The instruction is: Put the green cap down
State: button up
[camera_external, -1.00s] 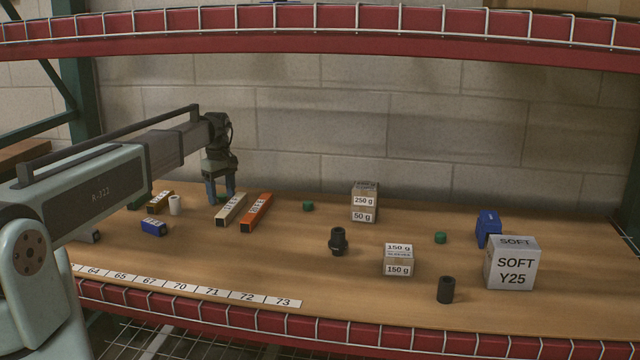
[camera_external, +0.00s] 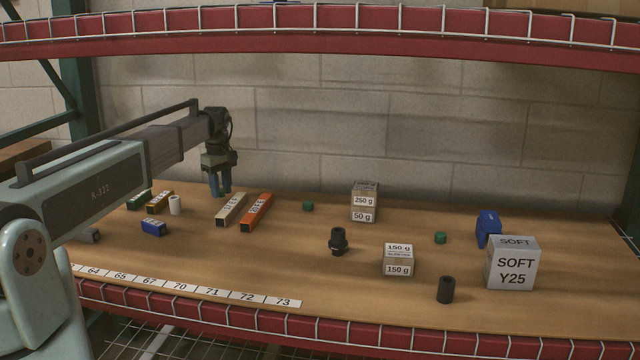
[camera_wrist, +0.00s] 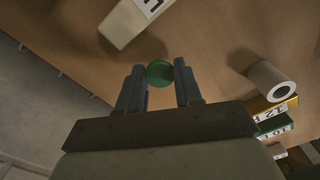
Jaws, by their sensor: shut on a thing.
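A round green cap (camera_wrist: 159,73) is between the fingertips of my gripper (camera_wrist: 160,84) in the wrist view. The gripper is shut on it. In the external view my gripper (camera_external: 221,190) hangs pointing down over the back left of the wooden shelf board, just behind the cream bar. Two other green caps stand on the board, one at the back middle (camera_external: 308,206) and one at the right (camera_external: 440,238).
A cream bar (camera_external: 232,209) and an orange bar (camera_external: 256,212) lie near the gripper. A white tube (camera_external: 175,205) and a blue block (camera_external: 153,228) are left. Weight boxes (camera_external: 364,203) and dark fittings (camera_external: 338,241) stand right. The front middle board is open.

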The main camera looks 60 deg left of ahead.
notch_tip(320, 180, up, 8)
jog(key=shift+r, duration=0.25)
jog(key=w+d+m, duration=0.3)
jog(key=w+d, duration=0.9)
jog(key=d, duration=0.2)
notch_tip(320, 180, up, 9)
jog(key=m, duration=0.8)
send_over(515, 242)
jog(key=shift+f, duration=4.4)
jog(key=shift+f, duration=0.15)
